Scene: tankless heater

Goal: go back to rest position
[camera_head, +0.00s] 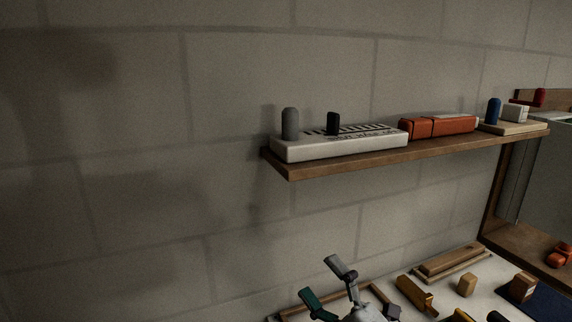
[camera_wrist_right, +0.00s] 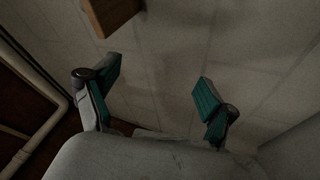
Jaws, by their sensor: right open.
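My right gripper (camera_head: 322,283) shows at the bottom middle of the head view, in front of the wall and below the left end of the wooden shelf. Its fingers are spread, with a green pad showing on one. In the right wrist view the gripper (camera_wrist_right: 157,87) has both green pads wide apart with nothing between them, only the wall behind. My left gripper is not in view.
The shelf (camera_head: 350,161) holds a white panel (camera_head: 340,146), orange blocks (camera_head: 438,127) and a small board (camera_head: 512,128). Below, a pale surface holds several wooden pieces (camera_head: 467,285). A grey cabinet (camera_head: 545,175) stands right. The left wall area is clear.

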